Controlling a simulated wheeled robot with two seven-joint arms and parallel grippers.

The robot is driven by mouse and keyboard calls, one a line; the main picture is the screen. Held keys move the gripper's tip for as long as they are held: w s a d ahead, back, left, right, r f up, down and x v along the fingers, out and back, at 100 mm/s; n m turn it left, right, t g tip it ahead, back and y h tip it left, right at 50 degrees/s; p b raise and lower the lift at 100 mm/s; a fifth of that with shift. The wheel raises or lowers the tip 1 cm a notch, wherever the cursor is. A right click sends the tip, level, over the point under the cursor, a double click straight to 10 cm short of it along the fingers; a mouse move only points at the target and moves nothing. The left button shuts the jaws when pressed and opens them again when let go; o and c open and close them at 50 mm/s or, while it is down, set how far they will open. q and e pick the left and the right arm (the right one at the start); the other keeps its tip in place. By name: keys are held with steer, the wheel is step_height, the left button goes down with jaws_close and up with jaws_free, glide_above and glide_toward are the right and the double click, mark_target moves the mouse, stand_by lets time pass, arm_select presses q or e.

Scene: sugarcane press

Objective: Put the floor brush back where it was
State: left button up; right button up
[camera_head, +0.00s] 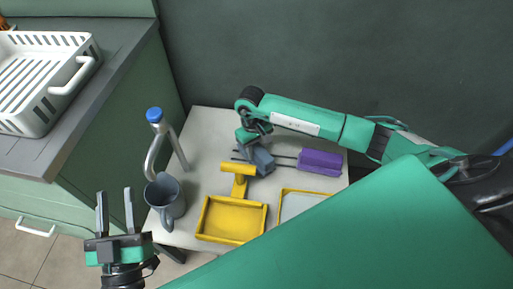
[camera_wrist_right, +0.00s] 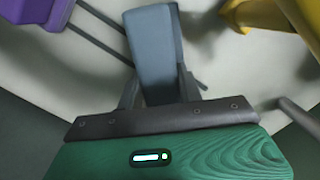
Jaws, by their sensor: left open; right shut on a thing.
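My right gripper (camera_head: 254,138) is low over the white table and shut on a grey-blue block (camera_head: 262,160). In the right wrist view the block (camera_wrist_right: 152,55) stands between the two fingers. No bristles show, so I cannot tell for sure that it is the floor brush. Two thin dark rods run beside the block to a purple block (camera_head: 320,161) on its right; part of it also shows in the right wrist view (camera_wrist_right: 30,12). My left gripper (camera_head: 115,197) is open and empty, left of the table and the grey mug.
The white table (camera_head: 212,120) holds a grey mug (camera_head: 166,199), a blue-capped tap (camera_head: 154,116), a yellow tray (camera_head: 231,219) with a yellow upright part, and a yellow-rimmed pale tray (camera_head: 293,205). A white rack (camera_head: 40,85) is on the left counter. The table's back left is clear.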

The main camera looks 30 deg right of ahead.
steer(key=shift+f, duration=0.1)
arm_select(q)
steer(key=shift+a+r+t, duration=0.2)
steer(key=shift+r+t, duration=0.4)
steer(key=shift+r, duration=0.4)
arm_select(e)
steer(key=o, duration=1)
steer(key=shift+c, duration=0.2)
steer(key=shift+r+p, duration=0.3)
steer(key=shift+r, duration=0.1)
arm_select(q)
steer(key=s+d+f+g+p, duration=0.1)
steer(key=s+d+f+g, duration=0.2)
steer(key=f+g, duration=0.4)
step_height(320, 180, down, 6)
steer(key=shift+s+d+r+g+p, duration=0.15)
steer(key=shift+g+p, duration=0.25)
arm_select(e)
step_height(320, 180, up, 12)
steer(key=w, duration=0.1)
steer(key=shift+w+a, duration=0.15)
steer(key=shift+w, duration=0.25)
steer(key=shift+f, duration=0.15)
